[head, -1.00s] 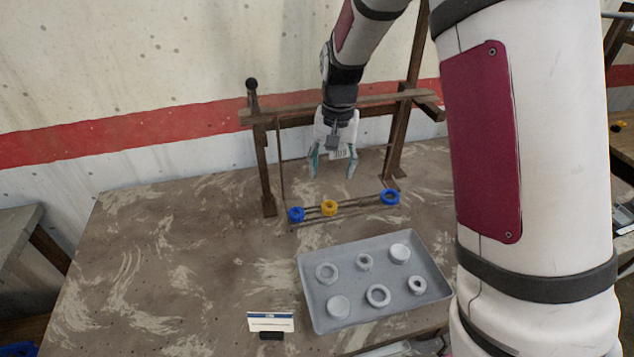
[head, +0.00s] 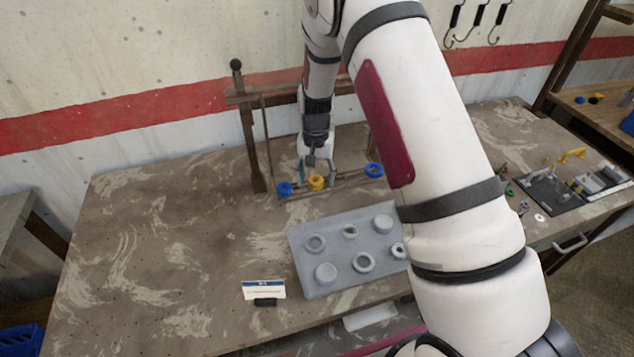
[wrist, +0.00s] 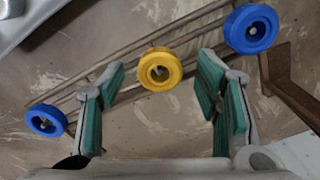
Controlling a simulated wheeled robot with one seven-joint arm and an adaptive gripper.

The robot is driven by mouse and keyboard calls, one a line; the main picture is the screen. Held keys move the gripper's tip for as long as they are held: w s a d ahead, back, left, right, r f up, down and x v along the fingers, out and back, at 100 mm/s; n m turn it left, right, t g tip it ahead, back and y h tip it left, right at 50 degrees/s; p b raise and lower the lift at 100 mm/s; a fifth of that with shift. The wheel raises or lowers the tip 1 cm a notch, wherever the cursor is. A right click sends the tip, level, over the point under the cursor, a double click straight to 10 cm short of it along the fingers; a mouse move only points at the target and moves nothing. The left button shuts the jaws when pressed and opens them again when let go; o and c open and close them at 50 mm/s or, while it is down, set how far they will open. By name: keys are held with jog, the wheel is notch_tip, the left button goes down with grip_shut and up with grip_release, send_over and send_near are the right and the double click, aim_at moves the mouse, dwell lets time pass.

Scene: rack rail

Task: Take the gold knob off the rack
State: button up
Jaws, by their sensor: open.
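The gold knob (head: 316,183) sits on the low rack (head: 345,180) between two blue knobs. In the wrist view the gold knob (wrist: 160,69) is a ring with a hole at its centre, between and a little beyond my open fingers. My gripper (head: 318,172) is just above and behind it in the head view. In the wrist view my gripper (wrist: 162,100) has its green-padded fingers spread wide, with nothing between the pads. One blue knob (wrist: 46,120) is at the left and another blue knob (wrist: 251,28) at the right.
A grey tray (head: 298,262) with several pale round pieces lies in front of the rack. A small label card (head: 263,290) stands left of the tray. A wooden frame post (head: 250,140) rises behind the rack. The table's left side is clear.

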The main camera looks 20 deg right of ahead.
jog(key=shift+f, duration=0.3)
jog(key=shift+c, duration=0.6)
jog(key=c, duration=1.1)
jog(key=shift+r, duration=0.1)
jog(key=shift+c, duration=0.3)
